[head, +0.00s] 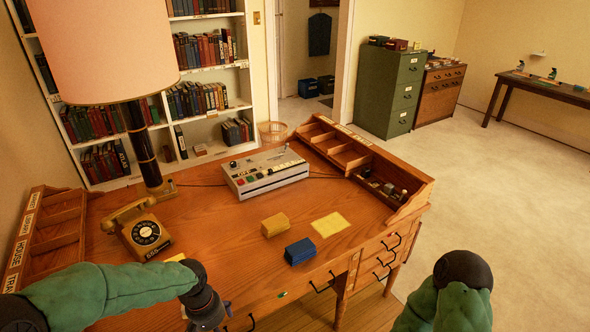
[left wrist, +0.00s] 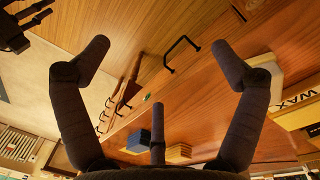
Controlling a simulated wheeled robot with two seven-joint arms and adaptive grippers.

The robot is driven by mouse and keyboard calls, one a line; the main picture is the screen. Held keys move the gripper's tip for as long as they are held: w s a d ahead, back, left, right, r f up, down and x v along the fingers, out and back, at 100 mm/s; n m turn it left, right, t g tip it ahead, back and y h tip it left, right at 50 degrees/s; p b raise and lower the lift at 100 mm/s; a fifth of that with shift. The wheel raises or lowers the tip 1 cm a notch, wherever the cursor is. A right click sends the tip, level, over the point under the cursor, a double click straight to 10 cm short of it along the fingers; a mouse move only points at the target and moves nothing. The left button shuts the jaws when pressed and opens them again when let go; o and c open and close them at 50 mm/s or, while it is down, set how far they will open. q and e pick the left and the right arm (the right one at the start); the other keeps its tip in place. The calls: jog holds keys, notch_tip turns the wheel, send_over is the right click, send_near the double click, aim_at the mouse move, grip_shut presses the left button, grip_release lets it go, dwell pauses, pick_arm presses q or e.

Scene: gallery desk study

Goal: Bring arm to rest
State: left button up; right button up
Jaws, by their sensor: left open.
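My left arm (head: 100,292) comes in from the left, a green sleeve reaching over the near left edge of the desk. Its dark left gripper (head: 207,308) hangs at the desk's front edge, seen from above and partly cut off by the bottom of the head view. In the left wrist view the left gripper (left wrist: 162,57) has its fingers spread wide, with nothing between them. Desk drawer fronts with a black handle (left wrist: 182,50) show beyond the fingers. My right arm (head: 458,295) shows as a green sleeve at the lower right; its gripper is out of the picture.
The wooden desk (head: 215,225) holds a telephone (head: 147,233), a lamp (head: 148,150), a grey console (head: 265,172), a yellow block (head: 275,225), a blue block (head: 300,251) and a yellow sheet (head: 330,224). Open floor (head: 500,200) lies to the right.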

pick_arm(q)
jog(key=s+d+f+h, duration=0.1)
jog(key=s+d+f, duration=0.2)
jog(key=f, duration=0.4)
jog(key=s+d+f+h, duration=0.1)
jog(key=s+d+f, duration=0.2)
jog(key=f, duration=0.5)
jog(key=s+d+f+n, duration=0.1)
jog(key=s+d+f, duration=0.3)
jog(key=f, duration=0.4)
jog(key=shift+s+f+t+h, duration=0.15)
jog(key=shift+s+t+h, duration=0.2)
jog(key=shift+s, duration=0.3)
